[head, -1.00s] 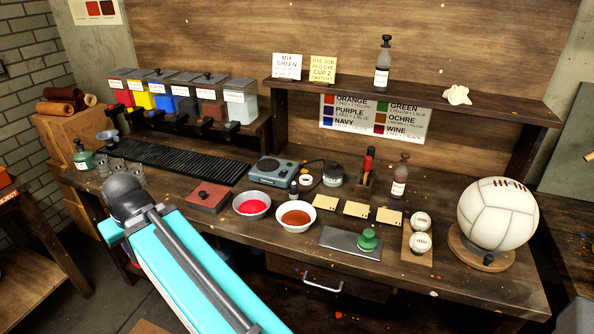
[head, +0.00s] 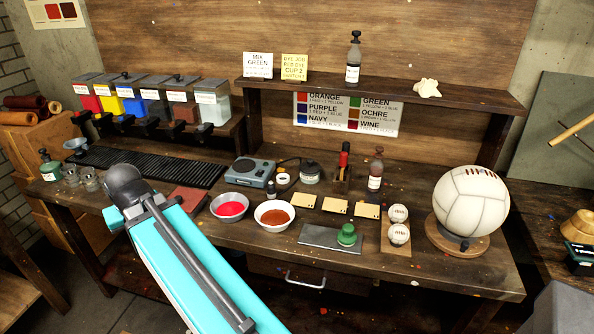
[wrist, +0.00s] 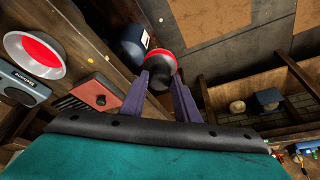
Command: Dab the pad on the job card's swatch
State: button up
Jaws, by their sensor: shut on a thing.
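In the wrist view, my gripper (wrist: 163,92) has its purple fingers closed on a round black piece with a red band (wrist: 152,66), which may be the pad. Its far end is hidden. In the head view my arm hides the gripper and the held piece. A yellow job card (head: 294,67) stands on the shelf beside a white MIX GREEN card (head: 258,65). Small tan cards (head: 336,207) lie on the bench; I cannot tell which is the swatch. A bowl of red dye (head: 229,206) also shows at upper left in the wrist view (wrist: 38,54).
A dark red flat box (wrist: 92,94) lies near my gripper. A bowl of brown-orange dye (head: 274,216), a grey slab with a green-topped piece (head: 346,236), baseballs and a white ball (head: 470,205) stand on the bench. A dark labelled container (wrist: 134,45) is close to the held piece.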

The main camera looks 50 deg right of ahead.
jog(key=s+d+m+g+h, duration=0.1)
jog(key=s+d+m, duration=0.3)
jog(key=d, duration=0.7)
jog(key=s+d+r+m+g+h, duration=0.1)
jog(key=s+d+m, duration=0.2)
jog(key=d, duration=0.8)
jog(key=s+d+m+h, duration=0.1)
jog(key=s+d+m, duration=0.3)
jog(key=d, duration=0.7)
jog(key=s+d+m+g, duration=0.2)
jog(key=s+d+m, duration=0.3)
jog(key=s+d, duration=0.6)
jog(key=s+d+r+m+g, duration=0.1)
jog(key=s+d+m, duration=0.5)
jog(key=s+d, duration=0.6)
jog(key=s+g, duration=0.1)
jog(key=s, duration=0.4)
jog(key=shift+s+d+r, duration=0.15)
jog(key=shift+d+r, duration=0.05)
jog(key=shift+r, duration=0.1)
jog(key=shift+f, duration=0.2)
jog(key=shift+f+b, duration=2.15)
jog(key=shift+f, duration=0.75)
jog(key=shift+f, duration=0.5)
jog(key=shift+r, duration=0.1)
